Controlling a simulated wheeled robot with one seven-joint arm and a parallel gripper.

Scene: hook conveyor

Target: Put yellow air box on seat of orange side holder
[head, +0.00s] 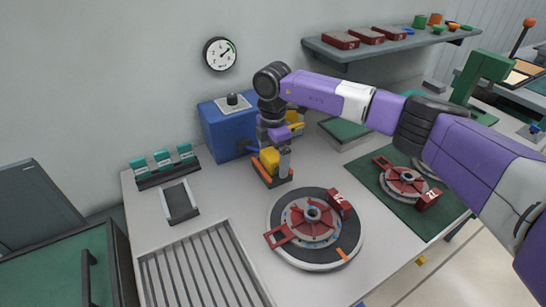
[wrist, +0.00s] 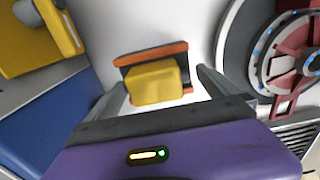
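The yellow air box (head: 268,159) sits at the orange side holder (head: 271,179) on the pale table, in front of the blue machine. In the wrist view the box (wrist: 154,83) lies between the holder's (wrist: 152,54) orange sides and looks roughly level. Whether it is fully down on the seat cannot be told. My gripper (head: 277,166) points down over the holder. In the wrist view its fingers (wrist: 161,80) stand apart on either side of the box, with a gap visible at each side. The near part of the holder is hidden by the box and my gripper.
A blue machine (head: 228,130) stands behind, with another yellow part (head: 294,119) at its right. A round turntable (head: 279,241) with red parts lies in front right. A grey slotted tray (head: 193,268), small cradle (head: 180,202) and teal-topped rack (head: 165,174) are left.

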